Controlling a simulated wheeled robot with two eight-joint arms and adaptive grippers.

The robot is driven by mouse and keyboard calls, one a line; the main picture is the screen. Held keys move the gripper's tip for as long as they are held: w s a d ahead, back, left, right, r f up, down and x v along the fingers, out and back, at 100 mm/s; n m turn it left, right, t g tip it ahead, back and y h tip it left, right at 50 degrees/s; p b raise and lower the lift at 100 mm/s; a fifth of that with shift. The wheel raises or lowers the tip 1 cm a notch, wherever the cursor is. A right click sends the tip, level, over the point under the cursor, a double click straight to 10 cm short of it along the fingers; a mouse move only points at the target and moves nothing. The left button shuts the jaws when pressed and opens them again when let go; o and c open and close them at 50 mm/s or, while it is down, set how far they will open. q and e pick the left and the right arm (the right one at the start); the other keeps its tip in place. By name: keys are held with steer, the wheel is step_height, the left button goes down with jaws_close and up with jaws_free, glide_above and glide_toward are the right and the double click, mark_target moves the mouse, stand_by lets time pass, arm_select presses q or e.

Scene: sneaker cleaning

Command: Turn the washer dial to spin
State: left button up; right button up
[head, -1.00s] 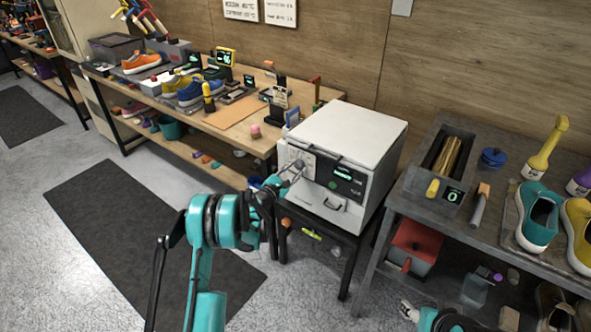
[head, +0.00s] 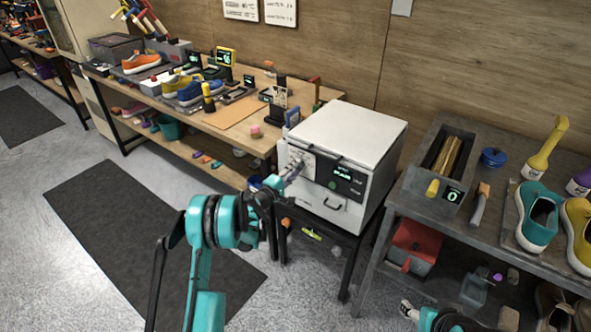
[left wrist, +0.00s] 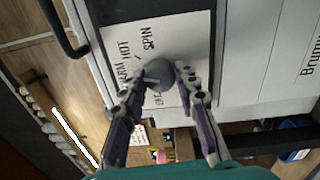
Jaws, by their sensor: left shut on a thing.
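The washer is a white box (head: 352,131) on a dark stand, with a black display (head: 348,180) on its front. The dial is a round grey knob (left wrist: 159,75) on a white label panel (left wrist: 190,47) reading HOT and SPIN, with other words partly hidden. My left gripper (head: 296,168) is at the panel left of the display. In the left wrist view its two fingers (left wrist: 162,83) are shut on the dial from either side. The dial's pointer cannot be made out clearly. Part of my right gripper (head: 408,310) shows at the bottom edge; its jaws are unclear.
A wooden bench (head: 235,118) with shoes and tools stands left of the washer. A grey table (head: 460,218) with a tray, brush and teal shoe (head: 538,214) stands right. The floor mat (head: 110,215) is clear.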

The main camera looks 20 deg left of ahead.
arm_select(q)
steer(key=m, duration=1.3)
steer(key=shift+h, duration=0.3)
steer(key=shift+m, duration=0.3)
steer(key=o, duration=1.2)
steer(key=shift+c, duration=0.2)
steer(key=shift+a, duration=0.1)
steer(key=v, duration=1.2)
steer(key=shift+r, duration=0.15)
steer(key=shift+g, duration=0.3)
